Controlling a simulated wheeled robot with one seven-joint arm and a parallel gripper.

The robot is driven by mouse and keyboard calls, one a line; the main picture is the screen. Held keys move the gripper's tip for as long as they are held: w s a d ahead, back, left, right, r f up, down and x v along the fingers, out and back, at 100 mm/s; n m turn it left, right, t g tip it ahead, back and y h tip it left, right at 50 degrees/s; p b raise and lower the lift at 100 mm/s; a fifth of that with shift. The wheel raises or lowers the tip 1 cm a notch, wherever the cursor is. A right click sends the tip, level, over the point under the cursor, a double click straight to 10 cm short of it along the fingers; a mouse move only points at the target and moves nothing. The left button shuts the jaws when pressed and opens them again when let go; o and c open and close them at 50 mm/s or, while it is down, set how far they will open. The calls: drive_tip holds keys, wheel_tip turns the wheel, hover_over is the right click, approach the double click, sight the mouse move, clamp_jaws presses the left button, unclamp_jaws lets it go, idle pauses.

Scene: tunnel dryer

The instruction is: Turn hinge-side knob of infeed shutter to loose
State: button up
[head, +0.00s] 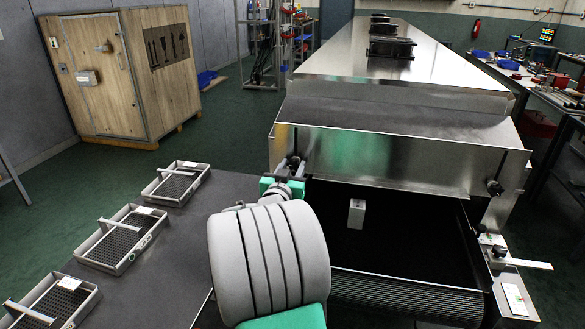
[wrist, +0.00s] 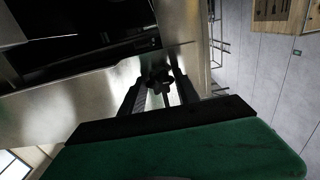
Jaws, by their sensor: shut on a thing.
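The infeed shutter (head: 400,160) is a bare metal panel above the dark opening of the tunnel dryer. In the wrist view a black lobed knob (wrist: 158,82) sits between the two fingers of my gripper (wrist: 159,92), against the shiny metal. My gripper (head: 291,165) is shut on this knob at the left end of the shutter in the head view. My arm and gripper mostly hide the knob there. A second black knob (head: 495,188) is at the right end of the shutter. The knob's tightness cannot be read from the pictures.
A dark belt (head: 400,285) runs into the opening, where a small white block (head: 356,213) shows. A dark table (head: 200,215) on the left holds several grey trays (head: 125,238). A wooden cabinet (head: 95,80) stands behind. A metal bracket (head: 520,262) sticks out at right.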

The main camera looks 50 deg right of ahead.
clamp_jaws()
